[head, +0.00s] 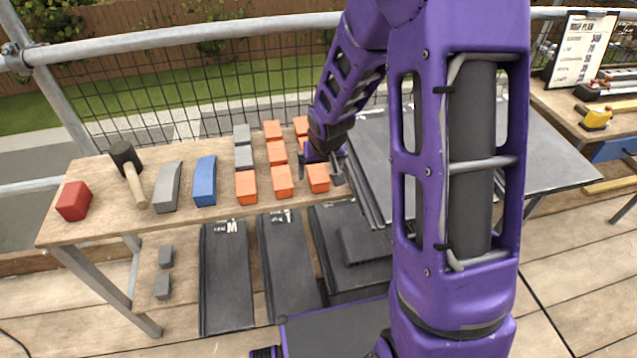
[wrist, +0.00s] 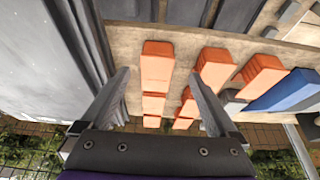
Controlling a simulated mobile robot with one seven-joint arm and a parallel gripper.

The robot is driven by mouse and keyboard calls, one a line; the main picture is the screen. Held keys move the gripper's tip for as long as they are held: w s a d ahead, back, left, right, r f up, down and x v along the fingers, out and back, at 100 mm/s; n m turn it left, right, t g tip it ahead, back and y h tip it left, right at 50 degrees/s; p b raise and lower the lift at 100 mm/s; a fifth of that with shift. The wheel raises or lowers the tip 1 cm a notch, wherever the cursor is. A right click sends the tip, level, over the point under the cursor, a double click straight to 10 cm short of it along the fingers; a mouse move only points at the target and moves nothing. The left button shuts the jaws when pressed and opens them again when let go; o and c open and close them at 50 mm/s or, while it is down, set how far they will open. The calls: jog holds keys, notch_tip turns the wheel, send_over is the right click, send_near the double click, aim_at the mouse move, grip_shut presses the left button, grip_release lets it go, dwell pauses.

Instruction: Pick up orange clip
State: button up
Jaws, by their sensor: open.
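Several orange clips stand in rows on the wooden table (head: 205,212). The front clip of the right column (head: 318,172) is nearest my gripper (head: 323,163). In the wrist view that clip (wrist: 157,65) shows between the tips of my gripper (wrist: 159,76), with other orange clips (wrist: 215,68) to the right and more behind it. My gripper is open and empty. Its fingers are above or beside the front clip; I cannot tell the height or whether they touch it.
Dark tiles (head: 372,150) lie close to the right. More tiles (head: 228,275) are below the table.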

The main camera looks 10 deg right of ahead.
aim_at(320, 180)
jog(key=x, duration=0.3)
jog(key=b+x, duration=0.1)
jog(key=shift+s+d+f, duration=0.2)
jog(key=shift+d+f, duration=0.05)
jog(key=shift+w+f, duration=0.25)
jog(key=shift+f, duration=0.25)
grip_shut()
